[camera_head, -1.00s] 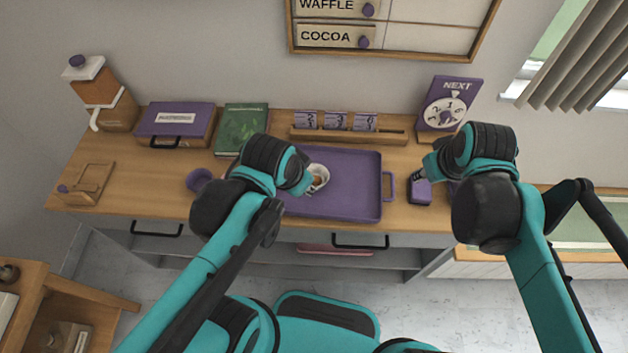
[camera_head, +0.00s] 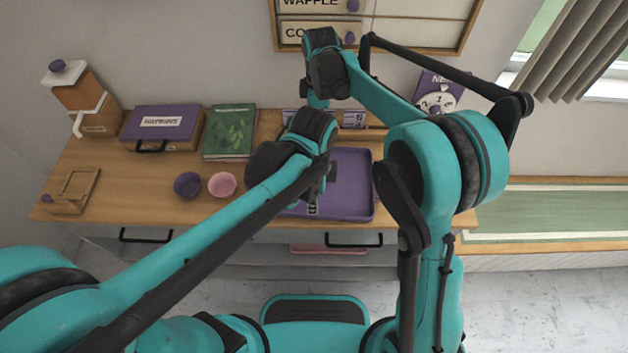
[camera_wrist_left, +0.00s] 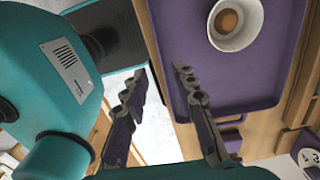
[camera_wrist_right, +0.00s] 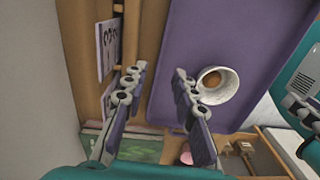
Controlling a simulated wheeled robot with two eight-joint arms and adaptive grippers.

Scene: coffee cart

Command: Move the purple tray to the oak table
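The purple tray (camera_head: 352,186) lies on the wooden counter, partly hidden by my left arm. It also shows in the left wrist view (camera_wrist_left: 262,82) and the right wrist view (camera_wrist_right: 185,50). A white cup with brown contents (camera_wrist_left: 236,22) stands in it, also seen in the right wrist view (camera_wrist_right: 218,86). My left gripper (camera_wrist_left: 160,80) is open and empty at the tray's near edge, one finger over the tray, the other outside it. My right gripper (camera_wrist_right: 155,75) is open and empty at the far edge, its fingers either side of the rim. I cannot tell whether either touches it.
A wood-edged surface with a green runner (camera_head: 560,212) lies to the right; I cannot tell if it is the oak table. A purple bowl (camera_head: 187,185) and pink bowl (camera_head: 222,185) stand left of the tray. A card rack (camera_head: 354,120) sits close behind it.

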